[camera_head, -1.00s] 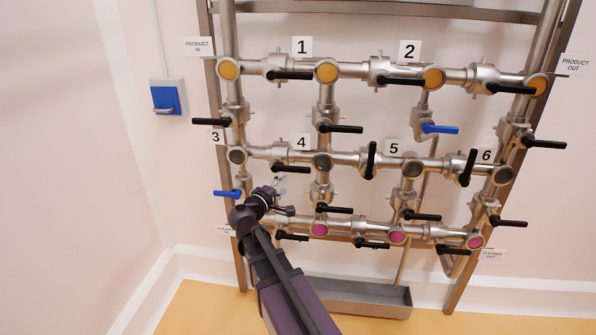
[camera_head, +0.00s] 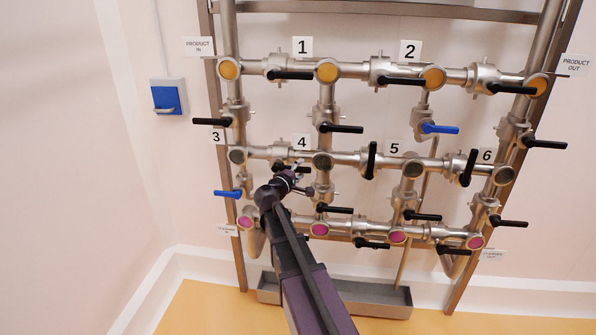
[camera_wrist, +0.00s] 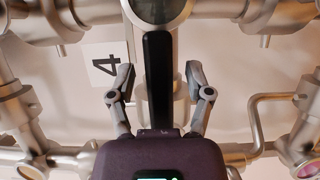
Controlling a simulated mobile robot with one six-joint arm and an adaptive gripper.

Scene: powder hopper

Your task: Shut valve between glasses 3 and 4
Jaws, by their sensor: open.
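The valve between glasses 3 and 4 sits on the middle pipe row; its black handle (camera_head: 304,169) lies along the pipe, partly hidden by my gripper (camera_head: 302,177). Glass 3 (camera_head: 237,155) is left of it and glass 4 (camera_head: 322,162) right of it, both dark grey. In the wrist view the handle (camera_wrist: 158,85) runs from glass 4 (camera_wrist: 158,8) at the top edge down to my gripper body. My gripper (camera_wrist: 160,72) is open, one finger on each side of the handle with gaps on both sides. Whether the handle is at finger depth is unclear.
A blue-handled valve (camera_head: 228,194) is below glass 3, left of my arm. A black handle (camera_head: 334,209) lies below glass 4, close right of my gripper. The lower pipe row has pink glasses (camera_head: 319,230). A grey trough (camera_head: 365,296) stands at the floor.

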